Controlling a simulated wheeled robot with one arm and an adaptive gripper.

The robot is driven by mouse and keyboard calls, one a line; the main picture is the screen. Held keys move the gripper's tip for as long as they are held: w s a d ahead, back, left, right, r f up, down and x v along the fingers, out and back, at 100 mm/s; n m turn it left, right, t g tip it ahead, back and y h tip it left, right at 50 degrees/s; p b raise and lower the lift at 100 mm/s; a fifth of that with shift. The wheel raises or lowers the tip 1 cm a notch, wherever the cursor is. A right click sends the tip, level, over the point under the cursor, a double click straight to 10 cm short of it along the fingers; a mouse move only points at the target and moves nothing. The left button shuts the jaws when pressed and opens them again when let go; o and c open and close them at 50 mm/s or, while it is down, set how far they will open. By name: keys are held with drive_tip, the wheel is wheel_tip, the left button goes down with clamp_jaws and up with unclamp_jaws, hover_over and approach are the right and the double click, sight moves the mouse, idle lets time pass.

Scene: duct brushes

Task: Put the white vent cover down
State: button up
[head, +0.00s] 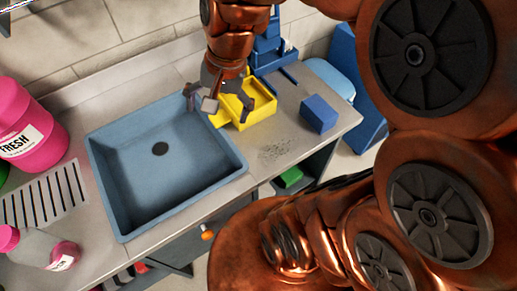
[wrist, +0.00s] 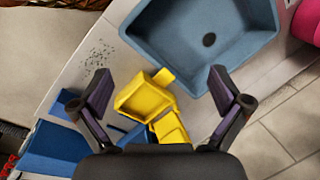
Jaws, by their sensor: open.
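A pale grey-white slotted plate (head: 45,195), which looks like the vent cover, lies flat on the counter left of the sink in the head view. It is out of the wrist view. My gripper (head: 229,108) is on the far side of the sink, well right of the plate, pointing down over the yellow tray. In the wrist view, the fingers of my gripper (wrist: 161,83) are spread apart with nothing held between them. The yellow tray (wrist: 145,97) shows below them, and I cannot tell the gap in height.
The blue sink (head: 205,160) is empty. Pink bottles (head: 35,120) stand at the left. A blue block (head: 319,114) and dark specks (head: 277,151) are on the right counter. Blue bins (head: 270,55) stand behind the yellow tray. Bare counter lies near the specks.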

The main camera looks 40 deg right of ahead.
drive_tip(key=s+f+n+g+h, duration=0.2)
drive_tip(key=s+f+n, duration=0.3)
drive_tip(key=s, duration=0.8)
drive_tip(key=n+g, duration=0.1)
drive_tip(key=n, duration=0.2)
drive_tip(key=shift+d+n, duration=0.3)
